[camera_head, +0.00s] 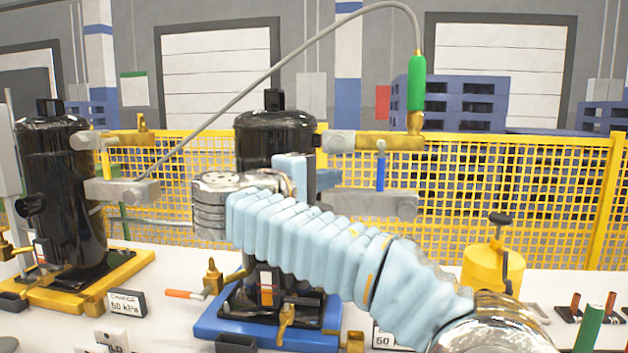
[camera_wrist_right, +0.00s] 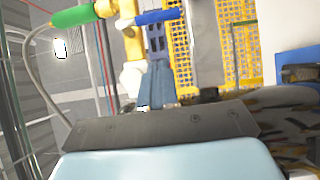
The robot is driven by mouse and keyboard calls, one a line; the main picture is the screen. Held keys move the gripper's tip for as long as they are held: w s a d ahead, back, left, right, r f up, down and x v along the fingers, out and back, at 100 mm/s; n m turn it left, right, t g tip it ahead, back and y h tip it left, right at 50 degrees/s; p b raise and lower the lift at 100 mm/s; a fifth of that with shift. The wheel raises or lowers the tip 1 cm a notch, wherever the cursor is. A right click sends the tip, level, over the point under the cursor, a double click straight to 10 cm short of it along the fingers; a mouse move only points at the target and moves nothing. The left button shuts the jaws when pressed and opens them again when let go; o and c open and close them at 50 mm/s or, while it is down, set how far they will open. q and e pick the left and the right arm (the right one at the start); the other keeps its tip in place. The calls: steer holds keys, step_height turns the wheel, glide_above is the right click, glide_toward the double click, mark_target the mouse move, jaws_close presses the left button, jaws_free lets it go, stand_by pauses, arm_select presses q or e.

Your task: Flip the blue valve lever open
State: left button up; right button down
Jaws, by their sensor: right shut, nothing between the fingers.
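The blue valve lever (camera_head: 381,170) hangs straight down from a brass valve (camera_head: 400,141) at the right of the middle black tank (camera_head: 275,135). In the right wrist view the blue lever (camera_wrist_right: 158,16) lies across the top of the picture, with the yellow brass valve body (camera_wrist_right: 110,8) at its left. My right gripper (camera_wrist_right: 158,66) is shut and empty, its fingertips pointing toward the lever with a visible gap below it. In the head view my pale blue sleeved right arm hides most of that gripper. My left gripper is not in view.
A green-sleeved hose end (camera_head: 417,82) stands above the brass valve, its grey hose arching left. A grey block (camera_head: 370,204) sits below the lever.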

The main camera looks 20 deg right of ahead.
mark_target(380, 177)
steer(key=d, duration=0.6)
steer(key=shift+d, duration=0.4)
steer(key=shift+s+d+f+n+h, duration=0.2)
steer(key=shift+d+f+n+h, duration=0.1)
steer(key=shift+n, duration=0.3)
steer(key=shift+s+d+f+n+t+h+b, duration=0.2)
steer(key=shift+d+n+t+h+b, duration=0.1)
steer(key=shift+n+b, duration=0.25)
steer(key=shift+s+d+f+n+t+h+b, duration=0.1)
steer(key=shift+s+d+n+t+h+b, duration=0.15)
steer(key=shift+n, duration=0.4)
steer(key=s+d+r+n+t+b, duration=0.2)
steer(key=s+d+n+b, duration=0.1)
steer(key=d+n, duration=0.1)
steer(key=shift+d+r+t+h+b, duration=0.35)
steer(key=shift+d, duration=0.3)
steer(key=shift+r, duration=0.15)
